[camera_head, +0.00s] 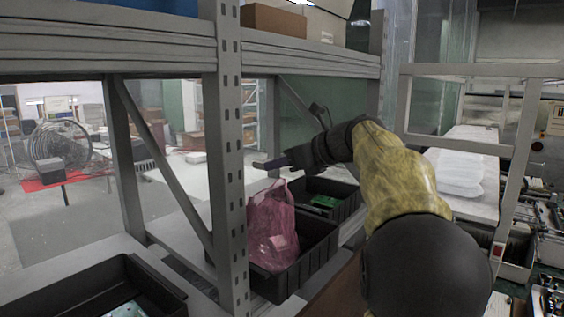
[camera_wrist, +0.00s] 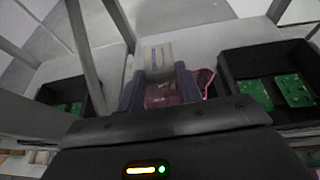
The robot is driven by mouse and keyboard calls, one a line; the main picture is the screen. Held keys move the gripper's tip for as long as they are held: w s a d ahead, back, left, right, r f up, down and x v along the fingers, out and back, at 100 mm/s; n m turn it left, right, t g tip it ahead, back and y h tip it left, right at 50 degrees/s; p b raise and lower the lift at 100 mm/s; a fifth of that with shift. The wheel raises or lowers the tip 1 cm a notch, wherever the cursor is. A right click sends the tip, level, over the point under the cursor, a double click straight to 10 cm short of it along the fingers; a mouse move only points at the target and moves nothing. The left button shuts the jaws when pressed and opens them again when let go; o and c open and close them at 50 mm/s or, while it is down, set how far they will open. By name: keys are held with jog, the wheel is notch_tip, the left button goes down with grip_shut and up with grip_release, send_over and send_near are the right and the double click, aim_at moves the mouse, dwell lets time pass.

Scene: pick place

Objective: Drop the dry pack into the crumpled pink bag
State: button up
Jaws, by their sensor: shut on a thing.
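The crumpled pink bag (camera_head: 272,228) stands upright in a black bin on the shelf. My gripper (camera_head: 262,164) is above the bag in the head view. In the wrist view my gripper (camera_wrist: 160,84) is shut on a small pale pack (camera_wrist: 158,58) with a dark stripe, held between its two dark fingers. The pink bag (camera_wrist: 204,78) shows behind and between the fingers there, partly hidden by them. The pack cannot be clearly made out in the head view. I cannot tell its exact height above the bag.
The bag's black bin (camera_head: 275,286) has a bin with a green board (camera_head: 325,202) behind it and another black bin (camera_head: 95,290) at front left. A grey shelf post (camera_head: 226,150) stands close left of the bag, with a shelf beam (camera_head: 110,52) above.

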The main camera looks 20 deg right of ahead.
jog(key=o, duration=1)
jog(key=b+v, duration=0.3)
jog(key=v, duration=1.4)
jog(key=shift+s+d, duration=0.15)
